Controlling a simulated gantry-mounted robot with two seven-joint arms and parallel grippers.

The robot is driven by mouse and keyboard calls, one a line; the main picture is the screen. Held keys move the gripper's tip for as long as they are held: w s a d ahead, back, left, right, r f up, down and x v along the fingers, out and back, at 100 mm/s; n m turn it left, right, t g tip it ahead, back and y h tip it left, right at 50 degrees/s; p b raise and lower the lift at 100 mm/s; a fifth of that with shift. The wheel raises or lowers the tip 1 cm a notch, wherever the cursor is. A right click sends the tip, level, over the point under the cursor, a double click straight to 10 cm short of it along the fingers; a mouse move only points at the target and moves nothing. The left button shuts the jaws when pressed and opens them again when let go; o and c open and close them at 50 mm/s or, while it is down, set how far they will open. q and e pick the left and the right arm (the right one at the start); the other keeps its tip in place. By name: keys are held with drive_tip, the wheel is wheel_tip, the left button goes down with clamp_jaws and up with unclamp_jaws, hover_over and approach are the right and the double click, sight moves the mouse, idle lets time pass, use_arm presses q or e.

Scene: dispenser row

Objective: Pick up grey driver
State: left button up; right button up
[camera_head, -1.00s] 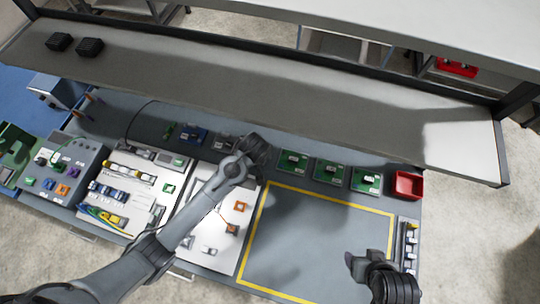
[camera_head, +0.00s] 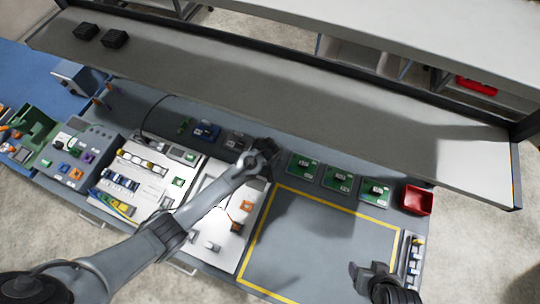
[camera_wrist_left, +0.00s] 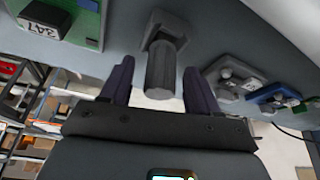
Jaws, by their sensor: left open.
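In the left wrist view, a dark grey cylinder (camera_wrist_left: 161,75), which looks like the grey driver's handle, sticks out of a grey block-shaped holder (camera_wrist_left: 168,24). My left gripper (camera_wrist_left: 158,80) is open, with one dark finger on each side of the cylinder and visible gaps to it. In the head view, my left gripper (camera_head: 264,152) is over the back of the bench, left of the green boards, and hides the driver there. My right gripper (camera_head: 358,272) is low at the right, over the yellow-outlined area's right edge; its jaw opening is unclear.
Several green boards (camera_head: 338,178) and a red bin (camera_head: 417,200) line the back right. Small blue (camera_head: 206,131) and grey devices stand left of my left gripper. A long grey shelf (camera_head: 290,100) overhangs the bench's back. The yellow-outlined area (camera_head: 310,240) is clear.

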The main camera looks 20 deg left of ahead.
use_arm(q)
drive_tip(key=shift+w+f, duration=0.2)
drive_tip(key=shift+f, duration=0.4)
drive_tip(key=c, duration=1.1)
drive_tip(key=shift+r, duration=0.15)
